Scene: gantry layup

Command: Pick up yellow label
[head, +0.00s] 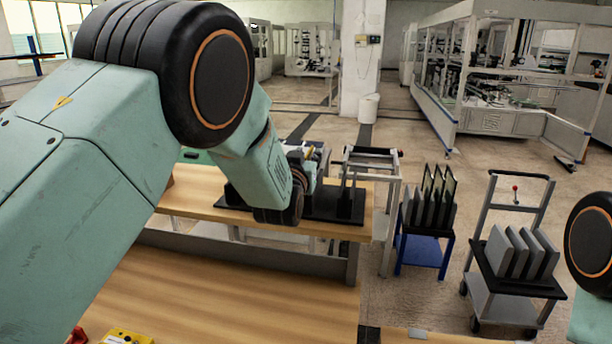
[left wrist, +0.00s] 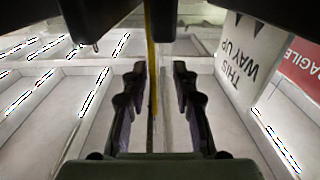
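In the left wrist view, the yellow label (left wrist: 152,45) shows edge-on as a thin upright strip. It stands in a pale tray with dividers. My left gripper (left wrist: 159,72) is open, with its two dark fingers on either side of the strip and gaps visible between. The strip looks nearer the left finger; I cannot tell if it touches. In the head view my left gripper (head: 308,165) is over the far wooden bench, partly hidden by my wrist. My right gripper is out of view.
A white "this way up" label (left wrist: 245,60) and a red "fragile" label (left wrist: 302,68) stand to the right in the tray (left wrist: 60,85). In the head view, a blue cart (head: 422,252) holds dark panels and another cart (head: 520,282) holds grey panels.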

